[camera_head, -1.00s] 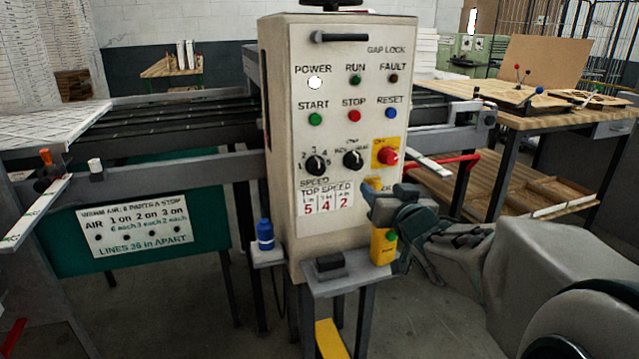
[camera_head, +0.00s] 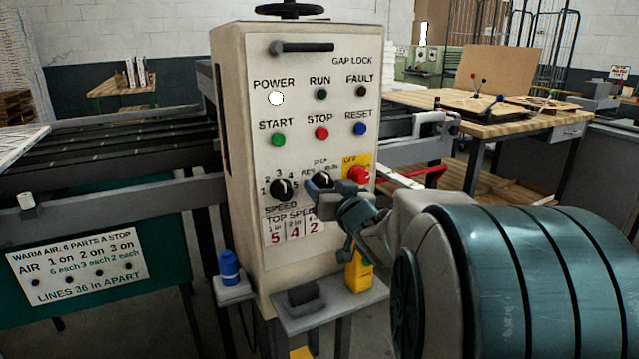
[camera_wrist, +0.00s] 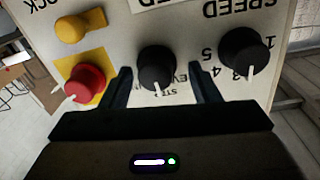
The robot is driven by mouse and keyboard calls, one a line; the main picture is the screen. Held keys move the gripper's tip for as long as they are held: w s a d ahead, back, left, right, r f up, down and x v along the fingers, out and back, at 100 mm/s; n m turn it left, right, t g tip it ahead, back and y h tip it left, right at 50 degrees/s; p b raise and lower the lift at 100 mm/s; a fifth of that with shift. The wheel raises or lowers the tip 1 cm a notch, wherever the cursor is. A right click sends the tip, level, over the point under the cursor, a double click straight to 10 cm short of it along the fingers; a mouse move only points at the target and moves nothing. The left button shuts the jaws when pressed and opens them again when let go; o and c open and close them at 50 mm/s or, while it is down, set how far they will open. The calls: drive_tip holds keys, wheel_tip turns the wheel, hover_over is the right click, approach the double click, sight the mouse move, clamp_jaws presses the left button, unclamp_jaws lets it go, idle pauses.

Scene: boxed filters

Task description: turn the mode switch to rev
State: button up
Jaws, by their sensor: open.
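The mode switch (camera_head: 321,180) is a black knob on the beige control panel, between the speed knob (camera_head: 281,189) and the red knob (camera_head: 358,175). Labels above it, including STP and RUN, are partly readable. In the wrist view the mode switch (camera_wrist: 157,68) appears upside down, with a white pointer line towards the bottom of the picture. My gripper (camera_wrist: 158,88) is open, with one finger on each side of the switch and gaps visible on both sides. In the head view my gripper (camera_head: 335,192) is in front of the panel and covers the switch's lower part.
The red knob (camera_wrist: 84,82) on a yellow plate and the speed knob (camera_wrist: 244,52) flank the fingers closely. A yellow knob (camera_wrist: 80,25) sits nearby. Below the panel, a small shelf (camera_head: 335,310) holds a dark block and a yellow box (camera_head: 358,272). A blue bottle (camera_head: 229,268) stands left.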

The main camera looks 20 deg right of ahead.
drive_tip(key=shift+w+d, duration=0.1)
drive_tip(key=shift+w, duration=0.15)
drive_tip(key=shift+d, duration=0.1)
drive_tip(key=shift+c, duration=1.2)
drive_tip(key=c, duration=0.8)
drive_tip(key=shift+o, duration=0.2)
